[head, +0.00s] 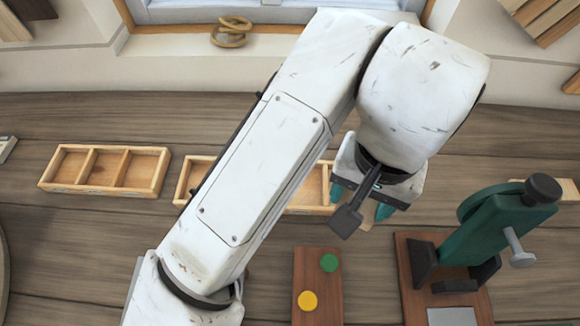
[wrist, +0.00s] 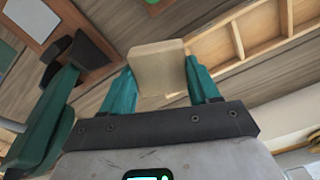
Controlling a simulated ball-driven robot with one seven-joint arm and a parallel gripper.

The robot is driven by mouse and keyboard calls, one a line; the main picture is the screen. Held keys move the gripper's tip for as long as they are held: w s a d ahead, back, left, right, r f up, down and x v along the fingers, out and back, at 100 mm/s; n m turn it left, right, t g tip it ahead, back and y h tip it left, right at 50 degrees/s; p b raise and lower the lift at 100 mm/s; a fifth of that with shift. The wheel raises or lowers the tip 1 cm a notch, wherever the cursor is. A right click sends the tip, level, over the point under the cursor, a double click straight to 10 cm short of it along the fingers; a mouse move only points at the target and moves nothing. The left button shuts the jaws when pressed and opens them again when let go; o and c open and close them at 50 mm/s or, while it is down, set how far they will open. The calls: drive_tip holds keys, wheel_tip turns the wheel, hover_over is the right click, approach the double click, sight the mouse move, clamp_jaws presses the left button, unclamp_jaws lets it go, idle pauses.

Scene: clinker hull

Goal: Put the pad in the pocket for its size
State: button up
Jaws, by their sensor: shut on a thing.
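My gripper (head: 360,203) is shut on a beige, block-like pad (wrist: 158,62), which sits between the two teal fingers in the wrist view. In the head view the pad is mostly hidden by my wrist. A wooden tray with pockets (head: 182,183) lies partly behind my arm in the head view. Its right part shows just left of my gripper. A wooden tray also shows at the upper right of the wrist view (wrist: 262,32), apart from the pad. Another wooden tray (head: 162,172), with three empty-looking pockets, lies farther left on the bench.
A green clamp-like tool (head: 505,235) with a black knob stands on a brown base at the right. A brown board (head: 317,290) with a green and a yellow disc lies at the front. A brass-coloured coil (head: 231,31) rests on the sill. Bench between left tray and front is clear.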

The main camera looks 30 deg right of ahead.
drive_tip(key=w+f, duration=0.3)
drive_tip(key=w, duration=0.1)
drive_tip(key=w+f, duration=0.3)
drive_tip(key=w, duration=0.1)
drive_tip(key=w+f, duration=0.3)
drive_tip(key=w, duration=0.1)
drive_tip(key=shift+w+a+f, duration=0.25)
drive_tip(key=shift+w+a, duration=0.1)
drive_tip(key=shift+w, duration=0.05)
drive_tip(key=shift+f+p, duration=0.3)
drive_tip(key=shift+f, duration=1.25)
drive_tip(key=shift+f+b, duration=0.3)
drive_tip(key=shift+f, duration=0.1)
drive_tip(key=shift+f, duration=0.2)
